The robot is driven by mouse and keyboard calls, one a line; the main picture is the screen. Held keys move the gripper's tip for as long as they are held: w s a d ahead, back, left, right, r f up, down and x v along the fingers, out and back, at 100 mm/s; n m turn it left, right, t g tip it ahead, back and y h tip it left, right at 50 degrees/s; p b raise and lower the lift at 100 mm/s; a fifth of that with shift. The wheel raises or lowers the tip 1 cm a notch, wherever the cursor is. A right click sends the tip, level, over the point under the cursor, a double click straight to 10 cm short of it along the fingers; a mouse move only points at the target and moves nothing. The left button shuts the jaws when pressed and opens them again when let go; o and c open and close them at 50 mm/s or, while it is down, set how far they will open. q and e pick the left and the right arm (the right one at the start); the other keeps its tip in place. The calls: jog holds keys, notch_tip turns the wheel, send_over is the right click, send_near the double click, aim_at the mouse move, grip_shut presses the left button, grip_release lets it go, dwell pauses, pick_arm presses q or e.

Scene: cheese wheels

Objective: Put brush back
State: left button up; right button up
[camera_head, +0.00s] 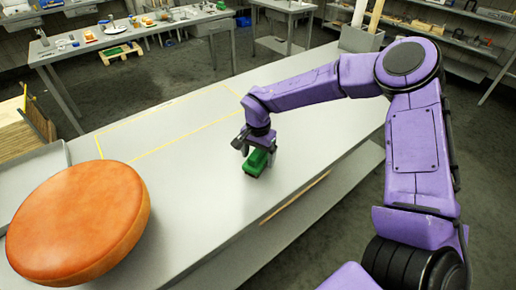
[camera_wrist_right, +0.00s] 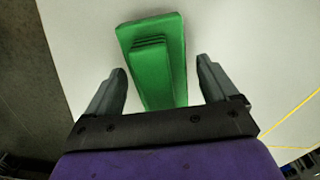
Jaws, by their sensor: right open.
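A green brush (camera_head: 256,163) stands on the grey table near its right long edge in the head view. In the right wrist view the green brush (camera_wrist_right: 155,60) lies ahead of and partly between the fingers. My right gripper (camera_head: 256,147) is just above the brush, pointing down. In the right wrist view its fingers (camera_wrist_right: 160,88) are spread apart, one on each side of the brush's near part, with gaps showing on both sides. My left gripper is not in view.
A large orange cheese wheel (camera_head: 77,222) sits at the table's left end. A yellow outline (camera_head: 135,155) marks the grey tabletop (camera_head: 205,215). The table between wheel and brush is clear. Another table (camera_head: 150,30) with small items stands behind.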

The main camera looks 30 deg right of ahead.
notch_tip(320, 180, up, 12)
jog(key=shift+f+b, duration=0.1)
jog(key=shift+b, duration=0.4)
